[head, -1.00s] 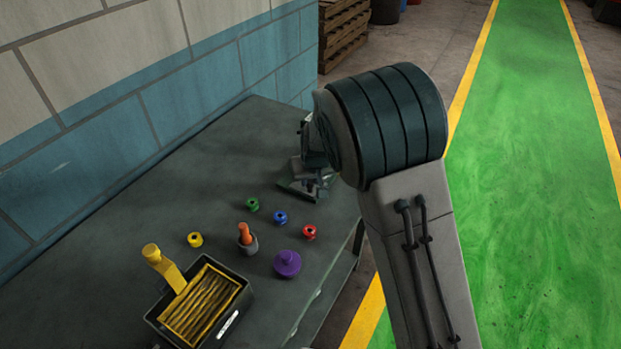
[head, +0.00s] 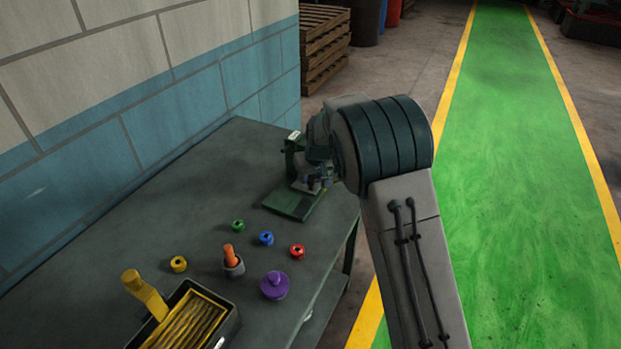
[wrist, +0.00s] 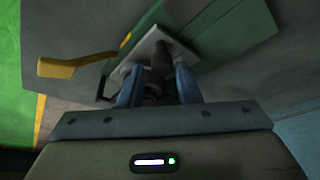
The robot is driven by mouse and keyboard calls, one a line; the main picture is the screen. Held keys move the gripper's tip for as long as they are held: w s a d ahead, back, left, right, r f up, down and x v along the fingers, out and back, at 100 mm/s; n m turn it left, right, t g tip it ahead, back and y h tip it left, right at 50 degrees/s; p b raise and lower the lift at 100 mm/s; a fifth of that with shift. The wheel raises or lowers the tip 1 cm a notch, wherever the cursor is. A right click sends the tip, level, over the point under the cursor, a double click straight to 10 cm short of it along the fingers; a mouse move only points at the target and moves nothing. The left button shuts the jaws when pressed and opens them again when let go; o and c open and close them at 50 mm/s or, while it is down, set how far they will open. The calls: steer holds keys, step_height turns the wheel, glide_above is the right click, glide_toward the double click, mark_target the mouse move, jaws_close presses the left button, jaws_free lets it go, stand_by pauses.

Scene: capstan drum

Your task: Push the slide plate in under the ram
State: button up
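A green press (head: 292,204) stands near the far right corner of the bench, partly hidden by my arm. The slide plate (wrist: 147,44) looks like the pale grey plate in the wrist view, lying on the green base. A dark upright cylinder (wrist: 165,52) stands over it; I cannot tell whether this is the ram or a knob on the plate. My gripper (wrist: 158,78) points at the plate's near edge, with its two blue-grey fingers apart. Dark parts show between the fingers, and I cannot make out contact. In the head view my gripper is small beside the press.
A yellow lever (wrist: 75,66) sticks out at the left in the wrist view. Green (head: 238,225), blue (head: 266,238), red (head: 297,251) and yellow (head: 179,263) spools, a purple knob (head: 275,285), an orange-handled tool (head: 231,258) and a black tray (head: 222,330) stand on the bench (head: 150,225).

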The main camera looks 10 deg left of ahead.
steer(key=shift+o, duration=0.5)
steer(key=shift+d, duration=0.1)
steer(key=shift+s+f, duration=0.1)
steer(key=shift+s, duration=0.4)
steer(key=s+a, duration=0.1)
steer(key=s, duration=0.1)
steer(key=s+a+p, duration=0.1)
steer(key=s, duration=0.2)
steer(key=s+a+p, duration=0.1)
steer(key=s, duration=0.2)
steer(key=shift+a+r, duration=0.25)
steer(key=v, duration=1.3)
steer(key=s+d+m+b, duration=0.1)
steer(key=s+d+b, duration=0.1)
steer(key=s+d, duration=0.3)
steer(key=s+d+m+g+b, duration=0.1)
steer(key=s+d, duration=0.5)
steer(key=d, duration=0.7)
steer(key=shift+s+f+m+h+b, duration=0.25)
steer(key=shift+m+h+b, duration=0.15)
steer(key=shift+m+b, duration=0.25)
